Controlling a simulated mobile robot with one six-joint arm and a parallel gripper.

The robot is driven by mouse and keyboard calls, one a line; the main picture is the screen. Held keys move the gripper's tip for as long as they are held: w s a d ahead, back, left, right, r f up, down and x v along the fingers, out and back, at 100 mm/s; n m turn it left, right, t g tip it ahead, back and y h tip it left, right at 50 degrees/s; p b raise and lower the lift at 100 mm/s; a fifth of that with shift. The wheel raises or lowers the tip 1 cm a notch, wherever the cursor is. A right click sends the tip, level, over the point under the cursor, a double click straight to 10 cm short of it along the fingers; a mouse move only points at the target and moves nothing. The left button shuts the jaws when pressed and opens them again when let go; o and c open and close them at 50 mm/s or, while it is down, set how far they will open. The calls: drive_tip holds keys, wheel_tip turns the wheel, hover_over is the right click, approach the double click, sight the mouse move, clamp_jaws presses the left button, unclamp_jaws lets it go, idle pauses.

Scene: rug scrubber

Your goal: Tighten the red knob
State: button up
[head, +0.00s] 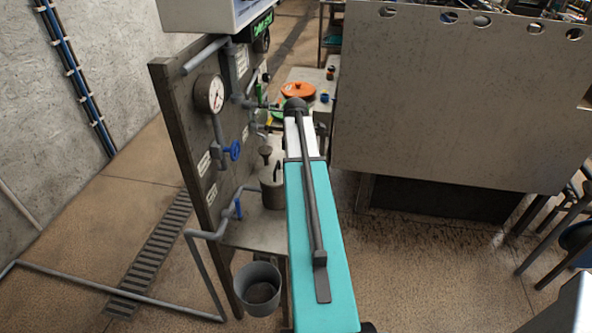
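I cannot make out a red knob for certain in the head view. The panel (180,125) at the left carries grey pipes, a round gauge (209,94) and two blue valve handles, an upper one (235,150) and a lower one (238,207). An orange round object (298,90) lies on a surface behind the end of my arm. My teal and white arm reaches forward up the middle, and its dark end joint is beside the panel's far part. My gripper's fingers do not show; the arm hides part of the area there.
A grey bucket (259,290) hangs or stands low by the panel. A lidded metal pot (272,186) sits on a shelf (258,232). A large grey board (455,100) blocks the right. Chairs (562,225) stand far right. A floor drain (150,258) and a low pipe run at left.

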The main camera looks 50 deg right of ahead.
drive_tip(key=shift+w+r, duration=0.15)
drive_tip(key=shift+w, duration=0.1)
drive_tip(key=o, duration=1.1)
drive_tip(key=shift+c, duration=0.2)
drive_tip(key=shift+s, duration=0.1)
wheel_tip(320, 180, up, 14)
drive_tip(key=b, duration=0.3)
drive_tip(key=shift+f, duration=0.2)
